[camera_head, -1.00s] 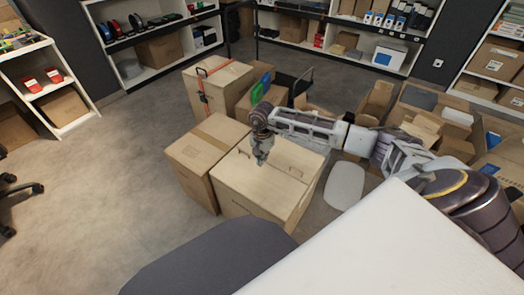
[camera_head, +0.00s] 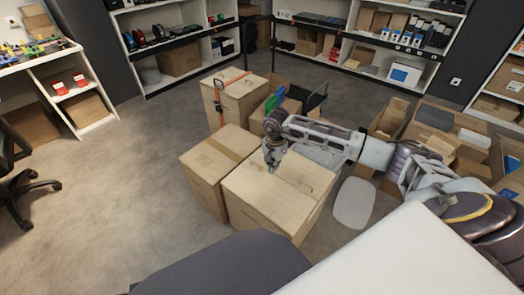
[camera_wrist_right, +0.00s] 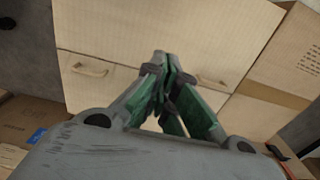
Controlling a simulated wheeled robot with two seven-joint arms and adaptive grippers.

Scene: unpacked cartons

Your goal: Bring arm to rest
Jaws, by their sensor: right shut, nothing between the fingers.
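My right arm reaches in from the right in the head view. My right gripper (camera_head: 272,166) points down above the light wooden box (camera_head: 262,203) with two lid flaps and small handles. The right wrist view shows the gripper's fingers (camera_wrist_right: 168,75) closed together with nothing between them. The box lid (camera_wrist_right: 120,40) with its handles fills much of that view behind the fingers. Whether the fingertips touch the lid is hard to tell, but they appear above it. My left gripper is not in view.
A taped cardboard carton (camera_head: 206,175) stands left of the wooden box. A strapped wooden box (camera_head: 232,98) stands behind. Open cartons (camera_head: 445,125) crowd the right side. A white oval lid (camera_head: 354,203) lies on the floor. Free floor (camera_head: 110,215) is at the left.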

